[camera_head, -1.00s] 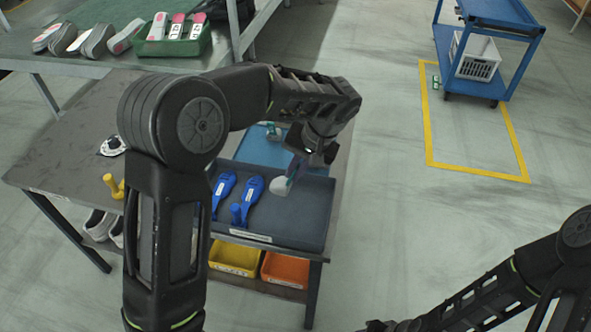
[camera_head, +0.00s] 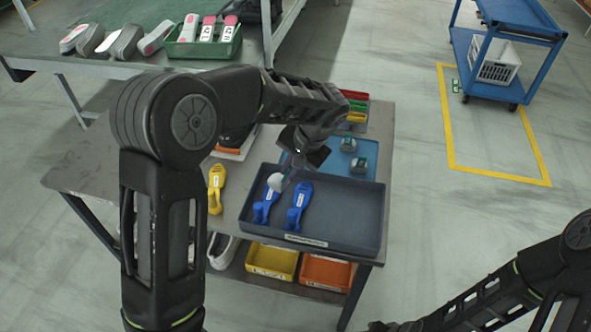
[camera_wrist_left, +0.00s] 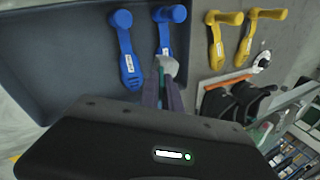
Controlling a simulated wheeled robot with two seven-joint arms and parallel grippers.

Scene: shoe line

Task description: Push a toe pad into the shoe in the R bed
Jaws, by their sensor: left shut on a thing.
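My left gripper (camera_head: 292,170) is shut on a toe pad (camera_head: 275,182), a pale rounded piece with a teal part. It hangs over the dark blue tray, in front of the upper end of the left blue tool. In the left wrist view the toe pad (camera_wrist_left: 168,66) sits between the fingertips (camera_wrist_left: 164,88). Two similar toe pads (camera_head: 348,144) (camera_head: 359,165) stand on the light blue mat. My left arm covers much of the table's left side, where a bed with an orange edge (camera_head: 232,152) partly shows. I cannot tell which bed is R. My right gripper (camera_head: 385,326) is barely visible at the bottom edge.
The dark blue tray (camera_head: 345,222) holds two blue tools (camera_head: 298,205). A yellow tool (camera_head: 216,188) lies left of it. Small coloured bins (camera_head: 356,108) stand at the back. A green crate (camera_head: 205,48) with shoes is on the far table. The tray's right half is clear.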

